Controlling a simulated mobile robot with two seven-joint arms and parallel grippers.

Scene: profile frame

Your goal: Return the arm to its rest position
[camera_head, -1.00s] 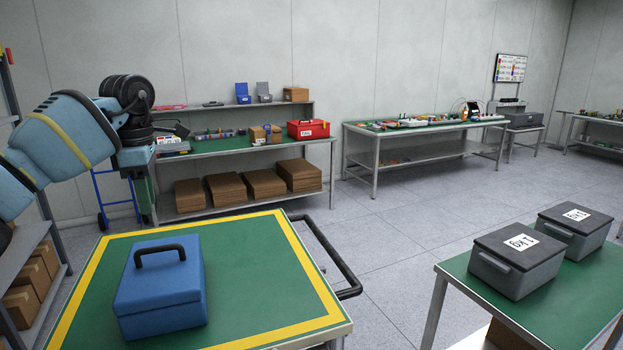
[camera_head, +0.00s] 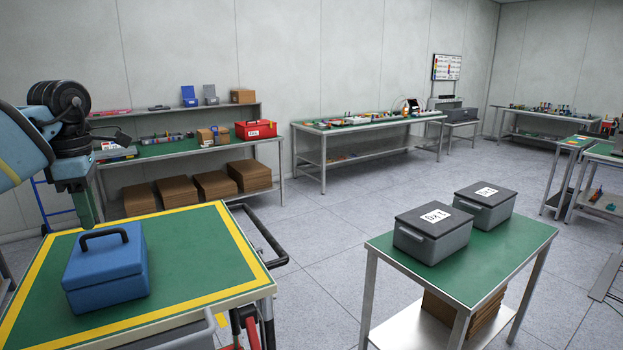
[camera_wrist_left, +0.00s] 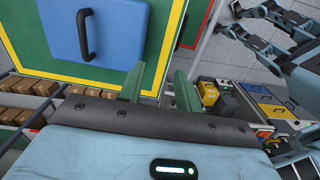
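My left arm comes in at the left edge of the head view. The blue box (camera_head: 106,272), with a dark handle, sits closed on the green table with a yellow border (camera_head: 195,255). It also shows in the left wrist view (camera_wrist_left: 115,30), apart from the fingers. I cannot make out my right gripper.
Two grey boxes with dark lids (camera_head: 432,236) (camera_head: 485,207) stand on a green table (camera_head: 500,265) at the right. A workbench (camera_head: 175,148) with a red toolbox (camera_head: 256,130) stands behind. A black rail (camera_head: 265,235) sticks out beside the yellow-bordered table. Open floor lies between the tables.

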